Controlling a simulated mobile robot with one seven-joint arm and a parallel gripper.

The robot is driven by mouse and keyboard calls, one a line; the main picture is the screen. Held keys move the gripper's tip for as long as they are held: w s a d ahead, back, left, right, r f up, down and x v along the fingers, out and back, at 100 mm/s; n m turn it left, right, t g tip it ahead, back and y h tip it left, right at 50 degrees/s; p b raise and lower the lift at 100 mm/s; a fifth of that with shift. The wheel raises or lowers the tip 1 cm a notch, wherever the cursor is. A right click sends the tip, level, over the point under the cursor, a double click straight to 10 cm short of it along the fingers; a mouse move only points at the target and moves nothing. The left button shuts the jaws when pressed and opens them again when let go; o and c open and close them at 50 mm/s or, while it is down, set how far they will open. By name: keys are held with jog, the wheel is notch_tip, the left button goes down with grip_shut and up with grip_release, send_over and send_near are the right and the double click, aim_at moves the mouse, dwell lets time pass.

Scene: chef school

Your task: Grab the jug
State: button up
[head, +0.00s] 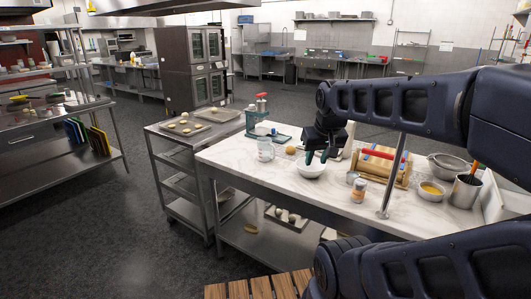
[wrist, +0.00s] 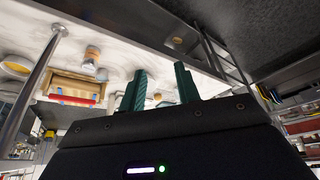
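A clear glass vessel, which looks like the jug (head: 265,150), stands upright on the marble-topped table, near its left end. My gripper (head: 317,157) is to the right of the jug and apart from it, above a white bowl (head: 311,169). Its teal fingers point down in the head view. In the wrist view the fingers (wrist: 161,90) stand apart with nothing held between them. I cannot make out the jug in the wrist view.
A teal device (head: 257,122) stands behind the jug, with a small orange-yellow item (head: 290,150) to its right. A wooden box with a red roller (head: 381,166), a can (head: 358,190) and a metal pole (head: 392,175) stand right of the bowl. The front left tabletop is clear.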

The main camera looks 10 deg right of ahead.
jog(key=shift+w, duration=0.1)
jog(key=w+d+f+n+g+h, duration=0.2)
jog(key=w+d+n+h, duration=0.1)
jog(key=w, duration=0.4)
jog(key=w+d+f+n+g+h, duration=0.2)
jog(key=w+d+n+h, duration=0.1)
jog(key=w, duration=0.3)
jog(key=n+t+h, duration=0.6)
jog(key=n+h, duration=0.2)
jog(key=n, duration=0.5)
send_near(274, 158)
jog(key=s+d+r, duration=1)
jog(key=r, duration=0.1)
jog(key=w+a+f+n+t, duration=0.2)
jog(key=a+f, duration=0.1)
jog(key=w+a+f+n+t, duration=0.1)
jog(key=w+a+f+n, duration=0.2)
jog(key=w+a+f+n+t, duration=0.2)
jog(key=w+a+f, duration=0.1)
jog(key=f, duration=0.1)
jog(key=shift+n+t+y, duration=0.3)
jog(key=shift+y, duration=0.1)
jog(key=x, duration=0.5)
jog(key=shift+d+f, duration=0.1)
jog(key=shift+d, duration=0.1)
jog(key=shift+f+x, duration=0.15)
jog(key=shift+x, duration=1.2)
jog(key=shift+f+x, duration=0.15)
jog(key=shift+x, duration=1.15)
